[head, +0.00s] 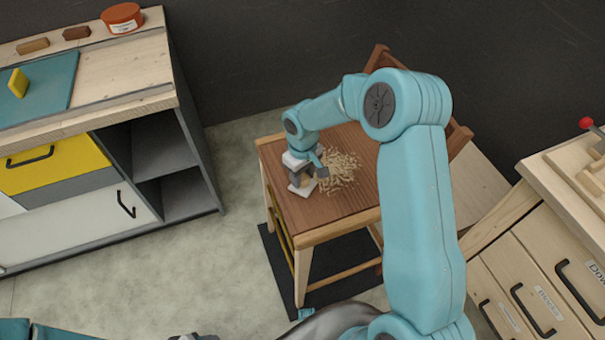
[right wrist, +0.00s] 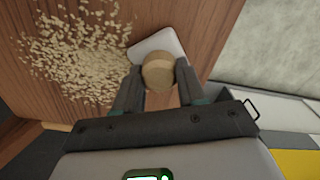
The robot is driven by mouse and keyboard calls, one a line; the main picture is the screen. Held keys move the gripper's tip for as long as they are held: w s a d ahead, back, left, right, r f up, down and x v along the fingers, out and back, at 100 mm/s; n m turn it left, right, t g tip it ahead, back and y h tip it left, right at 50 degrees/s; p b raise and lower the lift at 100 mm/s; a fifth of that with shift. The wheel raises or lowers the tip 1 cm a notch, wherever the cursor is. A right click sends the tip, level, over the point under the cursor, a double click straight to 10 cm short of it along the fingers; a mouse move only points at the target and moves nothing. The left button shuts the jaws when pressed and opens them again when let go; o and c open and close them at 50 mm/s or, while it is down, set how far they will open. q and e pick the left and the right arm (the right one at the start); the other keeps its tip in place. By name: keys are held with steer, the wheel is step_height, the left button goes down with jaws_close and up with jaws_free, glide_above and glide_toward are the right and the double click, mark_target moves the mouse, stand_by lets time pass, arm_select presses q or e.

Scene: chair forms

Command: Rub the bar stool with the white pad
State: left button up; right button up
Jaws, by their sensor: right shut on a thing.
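The bar stool (head: 330,212) has a brown wooden seat, pale legs and a wooden back partly behind my right arm. Pale shavings (head: 343,171) lie in a loose patch on the seat; the right wrist view shows them (right wrist: 78,50) left of the pad. The white pad (head: 304,190) has a round wooden knob (right wrist: 158,71). My right gripper (head: 308,180) is shut on this knob, one finger on each side. The pad (right wrist: 157,42) is low over the seat near its front left part, beside the shavings; whether it touches the wood is unclear. My left gripper is out of view.
A workbench (head: 125,70) with a red tub (head: 122,17), two small blocks and a yellow piece on a teal board stands at left. A drawer cabinet (head: 515,275) stands at right. A dark mat (head: 345,274) lies under the stool. Floor between bench and stool is clear.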

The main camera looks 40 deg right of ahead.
mark_target(315, 179)
steer(key=shift+f, duration=0.2)
steer(key=shift+d, duration=0.1)
